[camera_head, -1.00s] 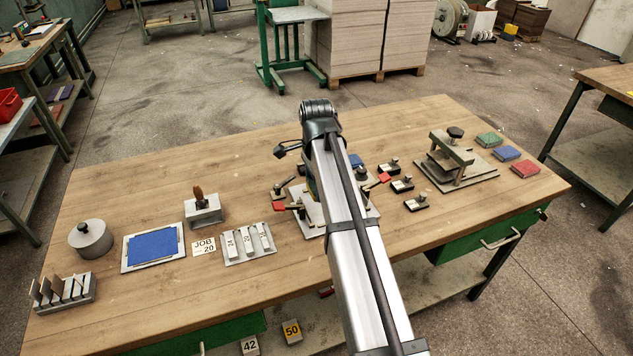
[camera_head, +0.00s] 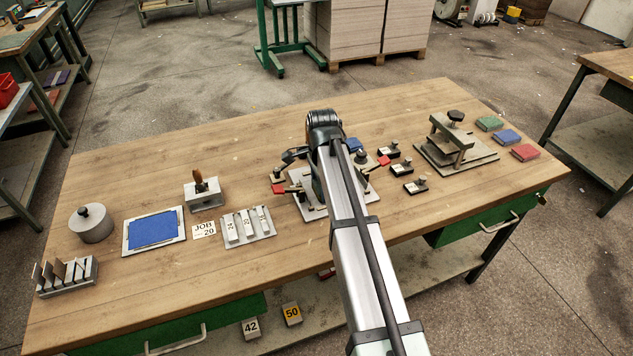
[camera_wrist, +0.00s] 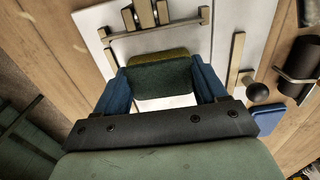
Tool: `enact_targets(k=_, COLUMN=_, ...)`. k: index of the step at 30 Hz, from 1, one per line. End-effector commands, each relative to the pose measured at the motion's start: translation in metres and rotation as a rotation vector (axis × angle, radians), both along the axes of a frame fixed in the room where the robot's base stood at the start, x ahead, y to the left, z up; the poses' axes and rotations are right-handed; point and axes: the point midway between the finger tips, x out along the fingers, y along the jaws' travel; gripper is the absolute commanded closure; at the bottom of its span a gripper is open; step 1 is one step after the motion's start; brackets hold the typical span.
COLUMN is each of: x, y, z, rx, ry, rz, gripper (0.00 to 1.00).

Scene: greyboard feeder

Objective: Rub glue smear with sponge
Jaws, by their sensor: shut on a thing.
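My gripper (camera_wrist: 163,84) is shut on a sponge (camera_wrist: 161,72), with a blue finger on each side of it. The sponge is dark green with a yellowish strip along its far edge. It is over a pale plate (camera_wrist: 89,22) with metal bars and clamps; I cannot tell whether it touches the plate. In the head view my arm covers the middle of this plate (camera_head: 312,213) and hides the sponge. I cannot make out a glue smear; it may be under the sponge or behind the arm.
Red-tipped clamps (camera_head: 279,189) stand around the plate. Small black blocks (camera_head: 415,186) and a press (camera_head: 452,148) are to the right. A blue sheet on a board (camera_head: 153,230), a tray of bars (camera_head: 247,227) and a wooden-handled block (camera_head: 203,193) are left. The back left tabletop is clear.

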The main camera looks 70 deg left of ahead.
Motion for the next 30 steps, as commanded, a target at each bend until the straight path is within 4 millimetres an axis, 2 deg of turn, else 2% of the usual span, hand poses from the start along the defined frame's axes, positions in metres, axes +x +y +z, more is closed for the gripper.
enact_targets(k=27, x=0.084, y=0.0, z=-0.002, rx=-0.001, ry=-0.001, rz=-0.001, gripper=0.57)
enact_targets(k=28, x=0.086, y=0.0, z=-0.003, rx=-0.001, ry=0.0, rz=-0.001, gripper=0.57)
enact_targets(k=30, x=0.077, y=0.0, z=-0.001, rx=0.0, ry=0.0, rz=0.002, gripper=0.57)
